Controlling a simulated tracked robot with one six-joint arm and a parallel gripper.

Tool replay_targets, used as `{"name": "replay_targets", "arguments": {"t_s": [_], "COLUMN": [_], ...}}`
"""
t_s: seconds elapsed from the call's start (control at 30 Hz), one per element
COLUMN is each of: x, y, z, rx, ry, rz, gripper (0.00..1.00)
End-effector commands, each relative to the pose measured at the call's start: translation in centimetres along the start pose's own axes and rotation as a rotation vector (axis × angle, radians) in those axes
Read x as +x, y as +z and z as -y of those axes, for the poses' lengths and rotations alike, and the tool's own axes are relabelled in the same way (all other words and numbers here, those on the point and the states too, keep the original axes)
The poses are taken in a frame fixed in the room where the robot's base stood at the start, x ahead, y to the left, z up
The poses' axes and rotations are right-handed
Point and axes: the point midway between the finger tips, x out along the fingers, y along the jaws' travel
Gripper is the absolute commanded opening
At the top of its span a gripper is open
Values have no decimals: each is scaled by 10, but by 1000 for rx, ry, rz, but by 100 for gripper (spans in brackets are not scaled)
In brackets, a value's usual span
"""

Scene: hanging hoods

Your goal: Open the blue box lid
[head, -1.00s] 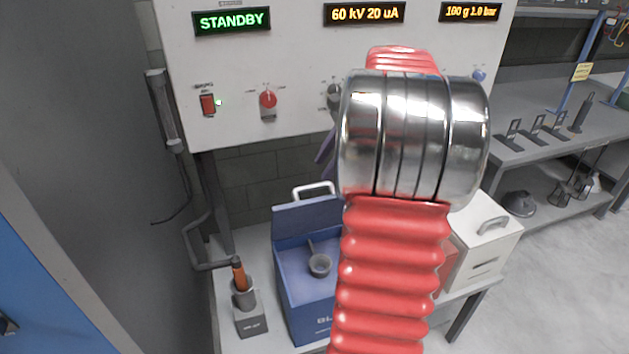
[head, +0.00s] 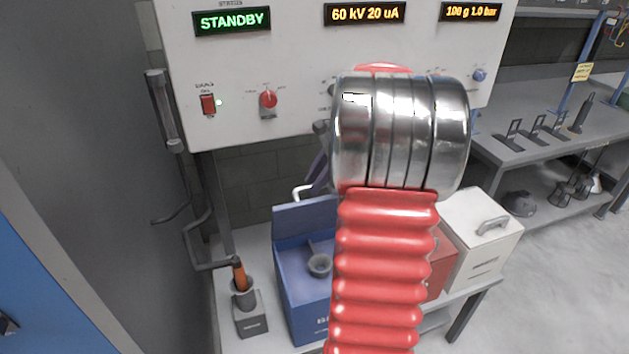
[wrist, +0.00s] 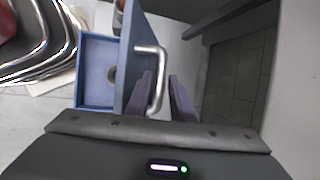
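The blue box (head: 300,325) stands on the bench, partly hidden behind my arm. Its lid (head: 303,216) stands up at the back edge, so the inside shows, with a small grey cup or ladle (head: 319,265) in it. The lid's metal handle (head: 301,192) is partly covered by my gripper in the head view. In the wrist view the lid (wrist: 136,55) is seen nearly edge-on, with the handle (wrist: 154,50) on its outer side. My gripper (wrist: 162,88) is open at the handle, its purple fingers apart; the handle's near end lies between or just in front of them. Contact cannot be told.
A control panel (head: 300,60) hangs above the bench. A grey holder with an orange-handled tool (head: 250,317) stands left of the box. A red box (head: 440,262) and a white box (head: 478,235) stand to the right. A dark bent pipe (head: 195,235) runs at the left.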

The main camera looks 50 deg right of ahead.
Motion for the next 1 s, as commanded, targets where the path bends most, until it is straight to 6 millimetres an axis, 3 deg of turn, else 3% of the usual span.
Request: {"name": "replay_targets", "arguments": {"t_s": [0.3,0.77,1.0], "x": [0,0,5], "y": [0,0,10], "z": [0,1,13], "rx": [0,-1,-20], "ry": [0,0,7], "rz": [0,0,6], "gripper": [0,0,0]}}
